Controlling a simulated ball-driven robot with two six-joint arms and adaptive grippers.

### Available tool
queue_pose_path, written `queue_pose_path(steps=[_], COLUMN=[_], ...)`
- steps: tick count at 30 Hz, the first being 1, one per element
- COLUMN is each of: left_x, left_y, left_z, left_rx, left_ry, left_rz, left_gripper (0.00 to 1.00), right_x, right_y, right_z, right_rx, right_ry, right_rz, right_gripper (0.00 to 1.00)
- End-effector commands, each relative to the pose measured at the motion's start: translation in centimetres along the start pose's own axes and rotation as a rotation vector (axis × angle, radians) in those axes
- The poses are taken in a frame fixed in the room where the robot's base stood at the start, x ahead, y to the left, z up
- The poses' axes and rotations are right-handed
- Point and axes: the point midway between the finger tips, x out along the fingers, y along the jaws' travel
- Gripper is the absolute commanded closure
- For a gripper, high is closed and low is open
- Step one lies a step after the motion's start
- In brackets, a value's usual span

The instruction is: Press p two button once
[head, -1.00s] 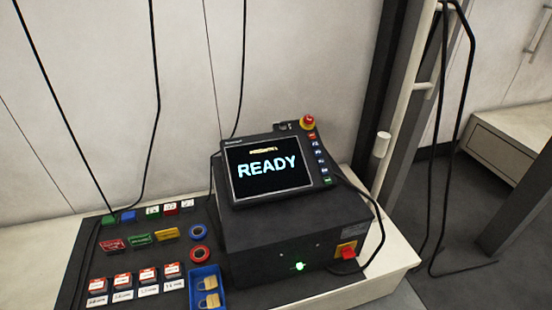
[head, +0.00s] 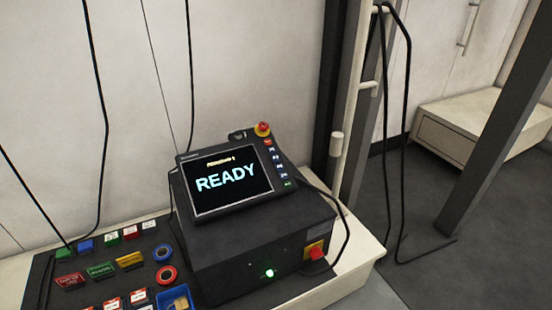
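A black teach pendant (head: 188,163) lies tilted on top of a dark controller box (head: 250,235). Its screen (head: 228,179) reads "READY" in large light letters, with a small yellow line above that is hard to read. A column of small buttons (head: 277,158) runs down the pendant's right edge, with a red-orange one on top, several dark blue ones below and a green one at the bottom. The labels are too small to read, so I cannot tell which one is p two. Neither of my grippers is in view.
A red emergency stop knob (head: 262,128) stands at the pendant's top right corner. A red switch on yellow (head: 316,252) and a lit green lamp (head: 269,272) are on the box front. A black cable (head: 345,235) loops at the box's right. Tags, tape rolls and a blue tray (head: 175,297) lie left.

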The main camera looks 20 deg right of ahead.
Motion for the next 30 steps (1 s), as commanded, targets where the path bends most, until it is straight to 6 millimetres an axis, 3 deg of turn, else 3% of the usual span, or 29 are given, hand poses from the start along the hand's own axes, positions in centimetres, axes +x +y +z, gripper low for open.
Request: queue_pose_path(steps=[1, 7, 30], left_x=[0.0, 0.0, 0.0], left_y=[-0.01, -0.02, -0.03], left_z=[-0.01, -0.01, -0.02], left_rx=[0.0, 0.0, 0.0], left_ry=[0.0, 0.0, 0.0], left_rz=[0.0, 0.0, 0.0], left_gripper=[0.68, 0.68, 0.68], right_x=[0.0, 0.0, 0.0], right_y=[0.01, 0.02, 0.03], right_z=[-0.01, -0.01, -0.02], right_rx=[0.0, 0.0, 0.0], right_ry=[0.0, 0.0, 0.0], right_rz=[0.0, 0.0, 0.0], right_gripper=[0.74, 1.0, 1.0])
